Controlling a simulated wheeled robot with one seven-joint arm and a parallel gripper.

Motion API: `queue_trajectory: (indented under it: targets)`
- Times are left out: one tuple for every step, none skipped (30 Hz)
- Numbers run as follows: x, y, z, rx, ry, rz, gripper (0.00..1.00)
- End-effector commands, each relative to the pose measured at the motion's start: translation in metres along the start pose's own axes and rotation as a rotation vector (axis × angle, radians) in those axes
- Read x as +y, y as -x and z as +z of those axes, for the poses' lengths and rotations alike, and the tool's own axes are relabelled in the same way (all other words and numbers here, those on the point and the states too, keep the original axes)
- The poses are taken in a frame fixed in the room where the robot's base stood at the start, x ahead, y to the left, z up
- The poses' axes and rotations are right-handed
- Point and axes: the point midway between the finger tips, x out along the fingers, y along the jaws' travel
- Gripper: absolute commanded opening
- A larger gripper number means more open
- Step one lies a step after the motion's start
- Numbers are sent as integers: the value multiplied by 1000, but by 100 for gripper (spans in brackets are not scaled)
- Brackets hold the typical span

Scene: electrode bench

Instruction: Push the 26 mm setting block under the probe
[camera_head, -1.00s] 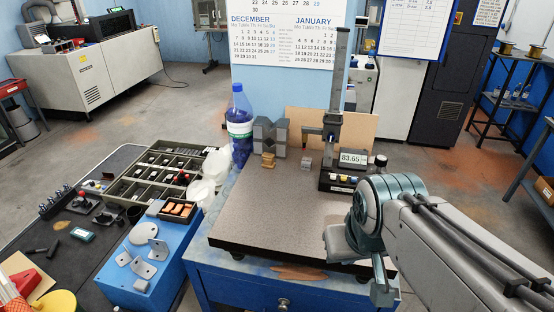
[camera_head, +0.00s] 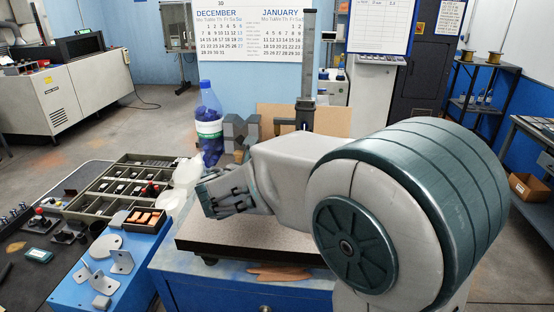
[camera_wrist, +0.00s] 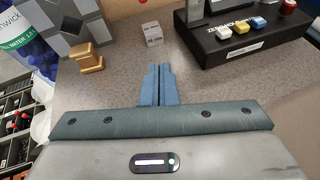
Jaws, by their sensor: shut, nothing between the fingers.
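A small grey block with dark markings (camera_wrist: 153,35) stands on the granite plate (camera_wrist: 205,83) in the wrist view; its marking is too small to read. My gripper (camera_wrist: 159,68) is shut and empty, low over the plate. Its fingertips point at the block, with a short gap between them. The black gauge stand (camera_wrist: 245,38) with yellow, white and blue buttons is right of the block. Its column (camera_head: 308,60) rises behind my arm in the head view. My arm hides the block and most of the stand there. I cannot make out the probe clearly.
A brass-coloured stepped block (camera_wrist: 88,58) stands left of the grey block, beside a grey V-block (camera_wrist: 68,22). A blue bottle (camera_head: 209,125) stands behind the plate's left side. A blue box with brackets (camera_head: 108,262) and a parts tray (camera_head: 120,190) lie to the left.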

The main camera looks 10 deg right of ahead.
Motion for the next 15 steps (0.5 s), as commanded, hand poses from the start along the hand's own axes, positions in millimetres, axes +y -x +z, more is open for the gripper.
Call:
queue_trajectory:
  targets:
    - [7, -1, -2, -12, 33, 13, 0]
    - [9, -2, -2, -19, 48, 19, 0]
    - [11, -4, 0, -24, 60, 23, 0]
    - [12, -5, 1, -26, 65, 24, 0]
    - [12, -8, 2, -28, 67, 25, 0]
    - [13, -12, 4, -28, 68, 25, 0]
    - [13, -16, 6, -28, 68, 25, 0]
    - [13, -20, 8, -27, 67, 24, 0]
    - [12, -27, 11, -27, 66, 22, 0]
    - [12, -33, 13, -27, 67, 22, 0]
    - [13, -38, 15, -27, 67, 22, 0]
    - [14, -46, 19, -26, 66, 22, 0]
    - [13, -53, 21, -27, 65, 20, 0]
    - [14, -59, 24, -26, 66, 21, 0]
    - [14, -67, 27, -27, 66, 22, 0]
